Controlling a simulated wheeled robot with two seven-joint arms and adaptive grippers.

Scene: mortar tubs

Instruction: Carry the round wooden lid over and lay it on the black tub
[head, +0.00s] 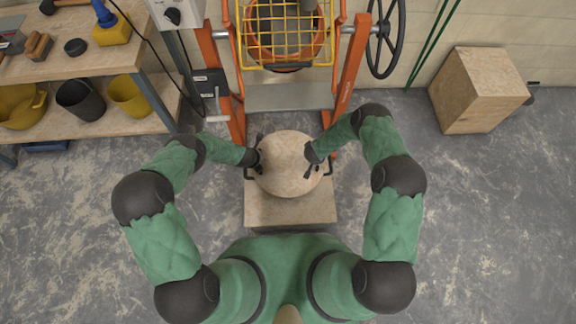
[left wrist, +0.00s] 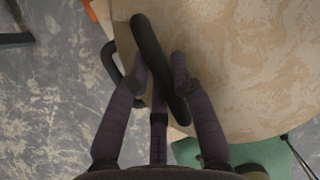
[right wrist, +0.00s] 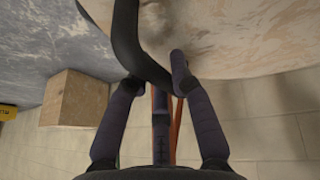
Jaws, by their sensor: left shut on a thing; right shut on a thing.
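The round wooden lid (head: 288,165) is held level between my two arms, above a wooden block. My left gripper (head: 257,161) is shut on a black handle bar (left wrist: 152,50) at the lid's left side. My right gripper (head: 314,158) is shut on the black handle (right wrist: 128,40) at its right side. The lid (right wrist: 220,35) fills the top of the right wrist view. Black loops, apparently tub handles, stick out beyond the lid at left and right (head: 330,167). The tub body is hidden beneath the lid, and I cannot tell whether the lid touches it.
The wooden block (head: 290,213) stands on the grey floor. Behind is an orange frame (head: 348,75) with a yellow grille (head: 285,30) and black handwheel (head: 386,40). A shelf (head: 120,62) with buckets is at left, a wooden box (head: 465,100) at right. Floor at both sides is clear.

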